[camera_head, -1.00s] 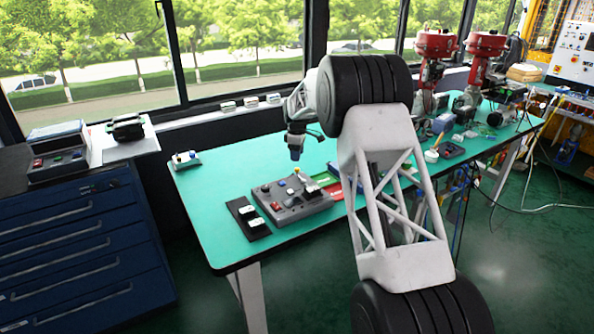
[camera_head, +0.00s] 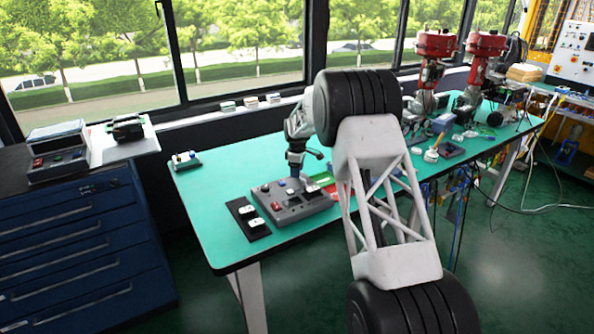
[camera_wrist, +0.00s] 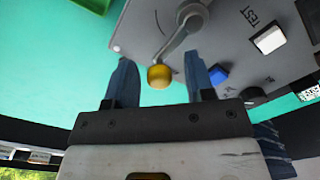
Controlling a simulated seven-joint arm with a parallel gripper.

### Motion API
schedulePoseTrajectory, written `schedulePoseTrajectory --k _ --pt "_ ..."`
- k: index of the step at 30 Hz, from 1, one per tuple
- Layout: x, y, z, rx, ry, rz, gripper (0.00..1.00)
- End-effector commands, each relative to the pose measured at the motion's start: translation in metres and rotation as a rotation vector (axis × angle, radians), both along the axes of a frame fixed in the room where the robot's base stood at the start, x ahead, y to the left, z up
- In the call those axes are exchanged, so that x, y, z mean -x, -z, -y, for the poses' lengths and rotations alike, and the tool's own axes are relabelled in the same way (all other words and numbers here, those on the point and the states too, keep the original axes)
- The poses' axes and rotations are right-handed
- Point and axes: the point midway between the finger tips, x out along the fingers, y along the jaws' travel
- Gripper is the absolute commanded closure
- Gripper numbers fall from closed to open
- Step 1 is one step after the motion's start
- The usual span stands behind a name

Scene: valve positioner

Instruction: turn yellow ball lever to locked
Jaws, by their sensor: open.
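The yellow ball lever shows in the wrist view: its yellow ball (camera_wrist: 159,76) sits at the end of a grey metal arm (camera_wrist: 180,36) on the grey control panel (camera_wrist: 232,40). My gripper (camera_wrist: 160,85) is open, with one blue finger on each side of the ball. I see no clear contact between the fingers and the ball. In the head view my gripper (camera_head: 293,170) is low over the back part of the panel (camera_head: 288,212), and the ball is hidden there.
In the wrist view, a blue button (camera_wrist: 218,75) is close beside the right finger, and a white button (camera_wrist: 268,40) lies beyond it near the TEST label. A black plate with white switches (camera_head: 247,218) lies left of the panel.

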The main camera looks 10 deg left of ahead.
Motion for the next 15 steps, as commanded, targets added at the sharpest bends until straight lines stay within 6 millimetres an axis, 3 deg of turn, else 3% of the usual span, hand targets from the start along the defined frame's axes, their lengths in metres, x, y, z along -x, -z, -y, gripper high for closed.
schedulePoseTrajectory --k 6,15 --pt "-0.0001 -0.0002 0.0 0.0 0.0 0.0 0.51" --pt "0.0 -0.0004 0.0 0.0 0.0 0.0 0.95"
